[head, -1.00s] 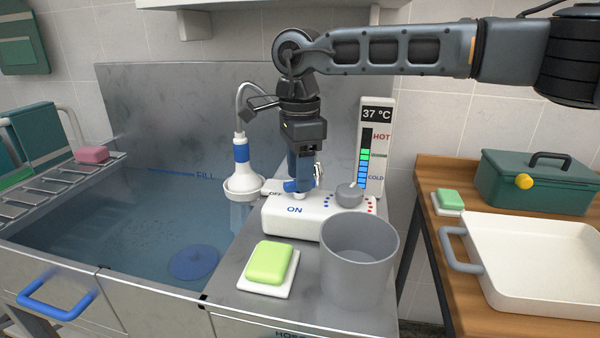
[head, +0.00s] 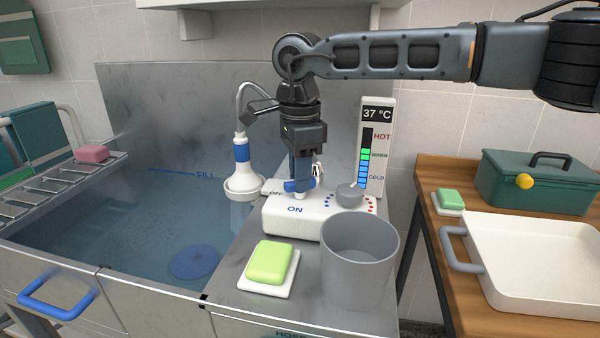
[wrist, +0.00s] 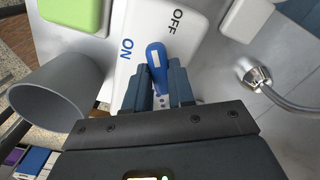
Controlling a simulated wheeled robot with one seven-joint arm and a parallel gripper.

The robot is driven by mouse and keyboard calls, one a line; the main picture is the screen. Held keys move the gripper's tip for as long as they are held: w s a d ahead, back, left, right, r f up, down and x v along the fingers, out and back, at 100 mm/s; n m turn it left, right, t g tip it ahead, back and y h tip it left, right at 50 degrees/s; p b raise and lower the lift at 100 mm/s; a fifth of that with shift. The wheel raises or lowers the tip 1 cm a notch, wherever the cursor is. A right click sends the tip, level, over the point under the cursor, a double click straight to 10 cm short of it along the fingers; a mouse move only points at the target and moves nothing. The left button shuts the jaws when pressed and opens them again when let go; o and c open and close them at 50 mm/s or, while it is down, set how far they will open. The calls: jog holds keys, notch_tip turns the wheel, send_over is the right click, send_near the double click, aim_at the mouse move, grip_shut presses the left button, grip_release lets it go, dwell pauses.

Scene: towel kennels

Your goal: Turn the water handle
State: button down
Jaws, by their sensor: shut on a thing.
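The blue water handle (head: 291,186) sits on a white control box (head: 285,222) marked OFF at its back left and ON at its front. My gripper (head: 304,180) points down over the box with its fingers closed around the handle. In the wrist view, the handle's rounded tip (wrist: 155,54) sticks out between the two fingers (wrist: 157,90), between the ON and OFF words. The handle's base is partly hidden by my fingers.
A grey knob (head: 349,194) stands beside a 37 °C display panel (head: 376,115). A grey bucket (head: 358,270) and green soap (head: 270,262) are close in front.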

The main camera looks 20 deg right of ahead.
jog(key=shift+m, duration=0.3)
jog(key=shift+m+b, duration=0.3)
jog(key=shift+m, duration=2.3)
jog(key=c, duration=1)
grip_release()
jog(key=shift+o, duration=0.2)
jog(key=shift+r, duration=0.1)
notch_tip(320, 180, up, 8)
jog(key=shift+f, duration=0.2)
